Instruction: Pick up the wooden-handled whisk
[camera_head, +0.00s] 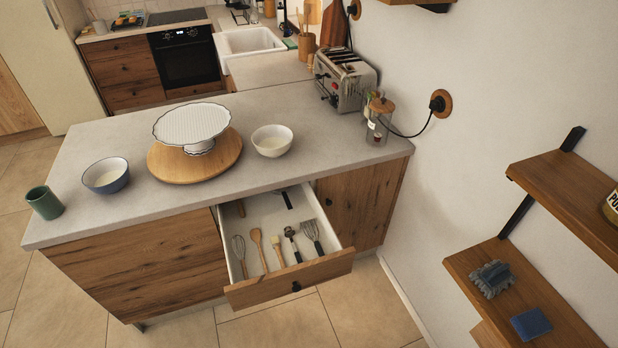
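A whisk (239,247) with a wire head lies at the left of an open drawer (290,290) under the grey counter. Its handle is small in the picture and its material is hard to tell. Beside it in the drawer lie a wooden spoon (257,240), a light-coloured brush-like utensil (278,252), a black-headed utensil (291,238) and a dark-and-grey utensil (312,235) at the right. The utensils lie apart in a row. Neither of my grippers is in view.
On the counter (110,150) stand a white cake stand on a round wooden board (165,170), a white bowl (272,140), a blue bowl (105,176), a green cup (45,202) and a toaster (344,78). Wall shelves (545,290) project at right. Floor before the drawer is clear.

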